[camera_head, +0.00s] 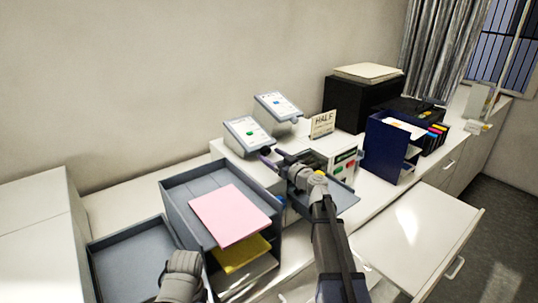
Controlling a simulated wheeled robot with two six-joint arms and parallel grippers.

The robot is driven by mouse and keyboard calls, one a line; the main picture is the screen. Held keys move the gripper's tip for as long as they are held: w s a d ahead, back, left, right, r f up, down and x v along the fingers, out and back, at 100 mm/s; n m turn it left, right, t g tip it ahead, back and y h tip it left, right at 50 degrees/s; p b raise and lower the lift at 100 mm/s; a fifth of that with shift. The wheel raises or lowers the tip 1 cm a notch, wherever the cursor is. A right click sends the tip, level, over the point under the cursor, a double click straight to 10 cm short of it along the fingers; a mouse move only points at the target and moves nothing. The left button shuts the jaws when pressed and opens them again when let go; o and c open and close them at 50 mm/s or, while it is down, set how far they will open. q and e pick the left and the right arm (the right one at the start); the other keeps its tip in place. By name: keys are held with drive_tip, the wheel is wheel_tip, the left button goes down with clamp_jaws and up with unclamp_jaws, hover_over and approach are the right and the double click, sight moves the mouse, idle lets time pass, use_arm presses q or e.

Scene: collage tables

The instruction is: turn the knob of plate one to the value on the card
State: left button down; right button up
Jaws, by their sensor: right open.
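Two tilted grey plates with pale faces stand at the back of the counter: a nearer one (246,133) with a green mark and a farther one (278,107) with a blue mark. I cannot read which is plate one. A small dark knob-like part (264,151) shows at the front of the nearer plate. A card (322,124) reading HALF stands to the right of the plates. My right gripper (273,157) is open, close to the dark part; whether they touch is unclear. Of my left arm only a grey link shows at the bottom; its fingers do not show.
A grey tray stack (178,193) with a pink sheet (230,213) stands in front. A blue file holder (387,151) and a black printer (352,105) are to the right. A white surface (415,237) at the lower right is bare.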

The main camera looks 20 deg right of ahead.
drive_tip(key=shift+x, duration=1.05)
drive_tip(key=shift+s, duration=0.1)
clamp_jaws()
